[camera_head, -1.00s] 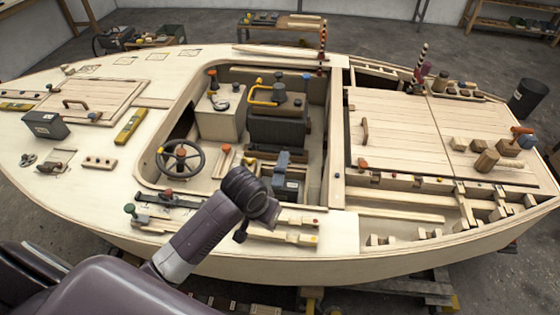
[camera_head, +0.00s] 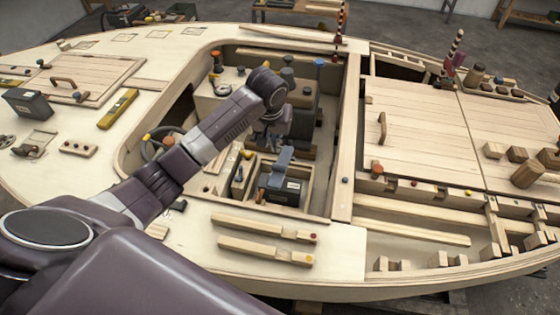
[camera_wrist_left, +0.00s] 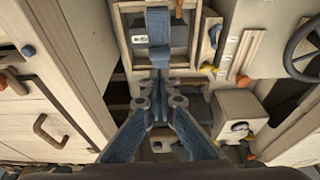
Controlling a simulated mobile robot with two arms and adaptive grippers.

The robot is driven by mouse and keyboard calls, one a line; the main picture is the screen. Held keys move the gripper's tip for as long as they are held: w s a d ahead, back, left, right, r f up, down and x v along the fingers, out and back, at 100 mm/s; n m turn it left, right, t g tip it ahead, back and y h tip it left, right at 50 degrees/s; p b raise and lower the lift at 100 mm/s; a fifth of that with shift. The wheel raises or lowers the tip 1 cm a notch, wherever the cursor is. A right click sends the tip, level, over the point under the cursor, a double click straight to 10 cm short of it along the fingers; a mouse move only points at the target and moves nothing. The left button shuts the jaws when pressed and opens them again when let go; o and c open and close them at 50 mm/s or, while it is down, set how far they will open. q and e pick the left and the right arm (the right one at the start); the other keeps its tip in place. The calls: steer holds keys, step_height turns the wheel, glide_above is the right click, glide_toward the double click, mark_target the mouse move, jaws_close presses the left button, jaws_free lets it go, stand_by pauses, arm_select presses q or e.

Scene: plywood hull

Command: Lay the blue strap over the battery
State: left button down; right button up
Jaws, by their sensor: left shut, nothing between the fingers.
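The battery (camera_head: 287,192) is a dark box with a pale label, standing in a wooden bay at the near side of the cockpit. The blue strap (camera_head: 284,158) rises at the battery's far side and stands up above it, with a wider end. In the left wrist view the strap (camera_wrist_left: 158,25) is at the top centre, with part of the dark battery behind it. My left gripper (camera_head: 269,138) is over the cockpit beyond the strap. Its blue fingers (camera_wrist_left: 161,78) are shut and empty, pointing at the strap; contact cannot be told. My right gripper is not in view.
Wooden bay walls and an orange-tipped piece (camera_head: 259,194) stand close beside the battery. The steering wheel (camera_head: 160,143) is partly behind my left arm. A console with a gauge (camera_head: 222,89) and a dark seat are beyond. Wooden latches (camera_head: 265,228) lie on the near deck.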

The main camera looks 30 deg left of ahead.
arm_select(q)
glide_toward(278, 169)
steer(key=w, duration=0.1)
steer(key=x, duration=0.5)
steer(key=shift+w+p, duration=0.1)
steer(key=shift+p, duration=0.2)
steer(key=shift+w+a+f, duration=0.1)
steer(key=shift+f, duration=0.2)
steer(key=shift+w+f, duration=0.1)
steer(key=shift+f, duration=0.25)
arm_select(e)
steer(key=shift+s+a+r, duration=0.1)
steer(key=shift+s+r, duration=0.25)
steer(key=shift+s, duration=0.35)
arm_select(q)
steer(key=shift+f, duration=0.1)
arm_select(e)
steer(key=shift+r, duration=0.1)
